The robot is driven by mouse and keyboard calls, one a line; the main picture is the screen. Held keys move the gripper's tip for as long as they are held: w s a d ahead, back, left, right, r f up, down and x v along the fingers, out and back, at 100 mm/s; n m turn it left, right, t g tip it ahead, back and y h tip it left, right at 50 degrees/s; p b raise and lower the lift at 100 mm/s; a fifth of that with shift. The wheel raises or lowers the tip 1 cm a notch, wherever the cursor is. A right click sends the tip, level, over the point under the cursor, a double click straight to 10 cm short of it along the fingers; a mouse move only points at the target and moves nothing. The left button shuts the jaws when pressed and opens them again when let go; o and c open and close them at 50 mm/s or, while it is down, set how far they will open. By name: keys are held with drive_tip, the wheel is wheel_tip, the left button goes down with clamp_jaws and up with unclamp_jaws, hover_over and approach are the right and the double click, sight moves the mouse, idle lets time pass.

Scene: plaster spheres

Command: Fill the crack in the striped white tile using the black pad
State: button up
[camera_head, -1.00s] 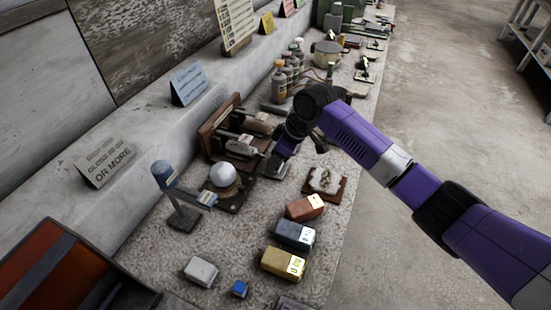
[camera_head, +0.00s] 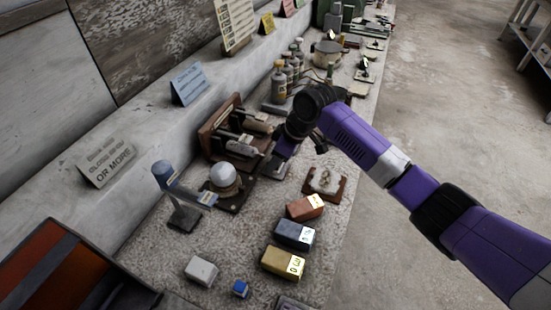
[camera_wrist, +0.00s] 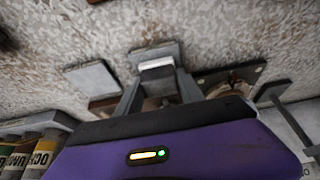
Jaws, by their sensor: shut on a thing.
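A white piece with brown marks (camera_head: 325,181) lies on a brown board to the right of my gripper. It may be the cracked tile, but stripes and a crack are too small to make out.
A white ball (camera_head: 222,174) sits on a dark stand, beside a blue-topped stand (camera_head: 163,170). Red, blue and yellow blocks (camera_head: 283,263) lie nearer. Bottles (camera_head: 279,84) and a wooden rack (camera_head: 213,134) stand close to my wrist.

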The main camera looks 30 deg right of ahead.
idle(0.6)
wheel_tip(320, 180, up, 7)
drive_tip(key=p, duration=0.6)
idle(0.8)
